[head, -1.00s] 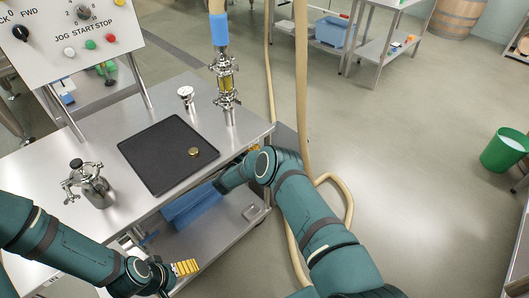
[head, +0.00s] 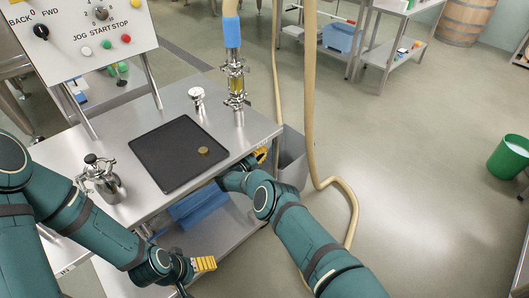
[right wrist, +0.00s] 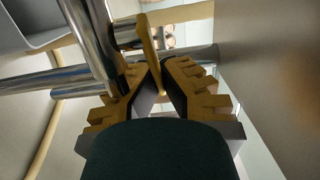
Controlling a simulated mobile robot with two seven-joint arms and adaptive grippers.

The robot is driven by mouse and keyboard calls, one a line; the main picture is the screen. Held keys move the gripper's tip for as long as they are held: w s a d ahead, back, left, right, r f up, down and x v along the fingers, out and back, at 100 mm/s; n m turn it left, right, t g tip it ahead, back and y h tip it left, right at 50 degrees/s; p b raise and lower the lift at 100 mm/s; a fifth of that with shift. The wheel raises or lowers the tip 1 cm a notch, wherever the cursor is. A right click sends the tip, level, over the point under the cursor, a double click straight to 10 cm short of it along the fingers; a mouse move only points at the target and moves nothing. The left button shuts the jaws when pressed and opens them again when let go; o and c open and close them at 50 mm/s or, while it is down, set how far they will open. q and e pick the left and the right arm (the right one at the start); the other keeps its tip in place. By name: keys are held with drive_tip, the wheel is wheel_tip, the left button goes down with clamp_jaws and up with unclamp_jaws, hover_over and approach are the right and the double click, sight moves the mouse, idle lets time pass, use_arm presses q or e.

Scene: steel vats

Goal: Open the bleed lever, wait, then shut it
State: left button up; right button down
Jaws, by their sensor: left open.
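A flat yellow bar (right wrist: 149,45), which looks like the bleed lever, shows beside steel pipes in the right wrist view. Its lower end lies between the fingertips of my right gripper (right wrist: 155,70). The fingertips are close together, but I cannot tell whether both press on it. In the head view, my right gripper (head: 259,155) is at the steel table's right edge, partly hidden by its arm. My left gripper (head: 203,264) is open and empty, low in front of the table. A clamped sight glass (head: 236,83) stands upright at the table's back right.
The steel table (head: 215,120) holds a black tray (head: 160,165) with a small brass disc (head: 203,151), a gauge (head: 196,96) and a steel fitting (head: 103,180). A grey bin (head: 292,158) and tan hose (head: 350,205) are at right.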

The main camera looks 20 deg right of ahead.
drive_tip(key=shift+d, duration=0.1)
drive_tip(key=c, duration=1.1)
unclamp_jaws()
drive_tip(key=shift+c, duration=0.2)
drive_tip(key=v, duration=1.2)
drive_tip(key=shift+f, duration=0.1)
